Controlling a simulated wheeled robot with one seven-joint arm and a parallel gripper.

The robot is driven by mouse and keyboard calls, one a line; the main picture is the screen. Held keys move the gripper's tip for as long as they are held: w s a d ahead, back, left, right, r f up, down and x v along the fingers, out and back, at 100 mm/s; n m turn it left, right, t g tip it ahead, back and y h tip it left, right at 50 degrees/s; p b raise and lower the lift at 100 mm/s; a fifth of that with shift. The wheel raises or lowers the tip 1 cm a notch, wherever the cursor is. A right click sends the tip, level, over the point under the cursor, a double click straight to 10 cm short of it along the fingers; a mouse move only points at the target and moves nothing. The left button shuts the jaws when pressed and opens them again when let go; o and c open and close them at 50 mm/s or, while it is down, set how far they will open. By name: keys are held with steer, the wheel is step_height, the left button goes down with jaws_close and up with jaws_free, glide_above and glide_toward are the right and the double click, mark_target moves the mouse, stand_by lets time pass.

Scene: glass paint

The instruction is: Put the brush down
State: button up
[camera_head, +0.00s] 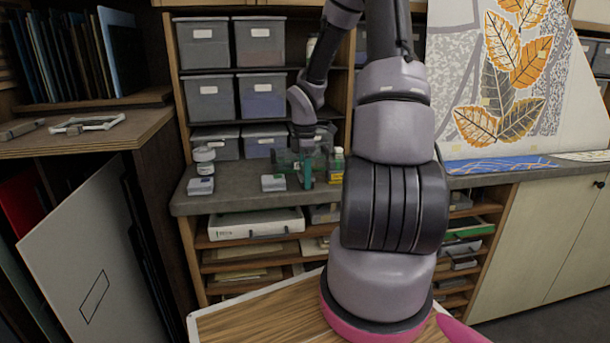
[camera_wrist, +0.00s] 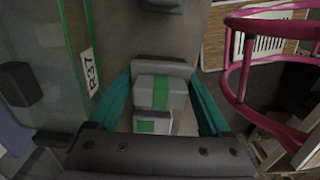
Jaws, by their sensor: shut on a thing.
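My gripper (camera_head: 306,178) is low over the grey counter, beside the greenish glass tank (camera_head: 285,160). In the wrist view its teal fingers (camera_wrist: 161,80) stand apart on either side of a grey blocky thing with a green band (camera_wrist: 175,93), and are shut on it. A white part with a green patch shows below the band. I cannot make out bristles, so I cannot tell if this is the brush. The head view does not show clearly whether it touches the counter (camera_head: 237,199).
Small grey blocks (camera_head: 200,186) (camera_head: 273,183) and a white-lidded jar (camera_head: 203,155) stand on the counter to the left. A bottle with a yellow label (camera_head: 337,165) is close on the right. Grey bins (camera_head: 209,99) fill the shelves behind. Bare counter shows between the blocks.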

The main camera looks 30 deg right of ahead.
steer(key=o, duration=1)
steer(key=shift+f, duration=0.1)
step_height(320, 180, up, 10)
steer(key=shift+s+r, duration=0.1)
steer(key=shift+r, duration=0.05)
steer(key=s+a+r+m+t+y, duration=0.1)
steer(key=s+a+r+m+t, duration=0.2)
steer(key=s+a+r+m, duration=0.3)
steer(key=s+a+r+m+t+y, duration=0.1)
steer(key=s+a+r+m+t, duration=0.3)
steer(key=s+r+m, duration=0.9)
steer(key=shift+s+a+r, duration=0.15)
steer(key=shift+a+r, duration=0.25)
steer(key=shift+a, duration=1.25)
